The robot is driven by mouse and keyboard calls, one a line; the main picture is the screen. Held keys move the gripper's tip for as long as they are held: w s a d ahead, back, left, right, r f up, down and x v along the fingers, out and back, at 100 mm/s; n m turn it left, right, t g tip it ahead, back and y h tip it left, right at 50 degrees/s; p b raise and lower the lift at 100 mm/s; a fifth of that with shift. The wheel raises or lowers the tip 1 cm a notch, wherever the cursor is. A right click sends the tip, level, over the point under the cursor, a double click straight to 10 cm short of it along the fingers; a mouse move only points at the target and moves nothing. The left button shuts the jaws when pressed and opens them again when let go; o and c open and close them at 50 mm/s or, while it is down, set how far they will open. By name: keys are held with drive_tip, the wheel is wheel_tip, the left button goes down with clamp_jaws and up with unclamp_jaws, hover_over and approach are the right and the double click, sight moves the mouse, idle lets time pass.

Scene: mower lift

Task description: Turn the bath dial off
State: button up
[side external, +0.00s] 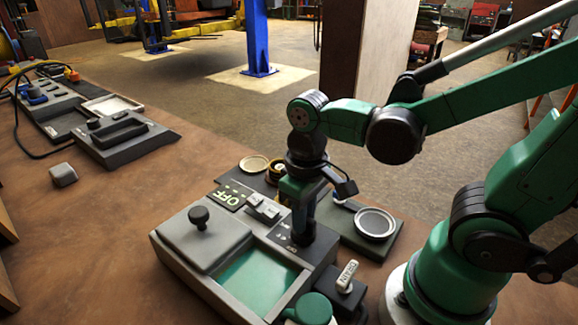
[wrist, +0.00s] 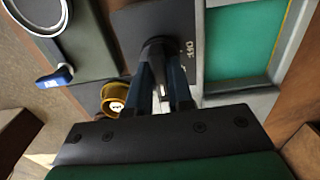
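In the side view my gripper (side external: 303,238) points straight down onto the dark panel at the back right of the bath unit. In the wrist view its two fingers (wrist: 160,78) reach down on either side of the black bath dial (wrist: 158,47), with only a narrow gap between them. A pale mark shows in that gap. I cannot tell whether the fingers press on the dial. White OFF lettering (wrist: 190,48) is printed on the panel to the right of the dial. In the side view the gripper hides the dial.
The bath (side external: 258,280) with green liquid and a grey knobbed lid (side external: 205,236) lies left of my gripper. A white-handled BATH switch (side external: 347,276) stands near its right corner. A round dish (side external: 375,223) and a brass cup (side external: 275,172) are close by. Free bench lies left.

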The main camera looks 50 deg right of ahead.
drive_tip(key=shift+n, duration=0.4)
clamp_jaws()
drive_tip(key=n, duration=0.3)
drive_tip(key=shift+n, duration=0.3)
drive_tip(key=n, duration=0.4)
drive_tip(key=shift+n, duration=0.3)
drive_tip(key=n, duration=0.4)
drive_tip(key=shift+n, duration=2.4)
drive_tip(key=o, duration=0.7)
unclamp_jaws()
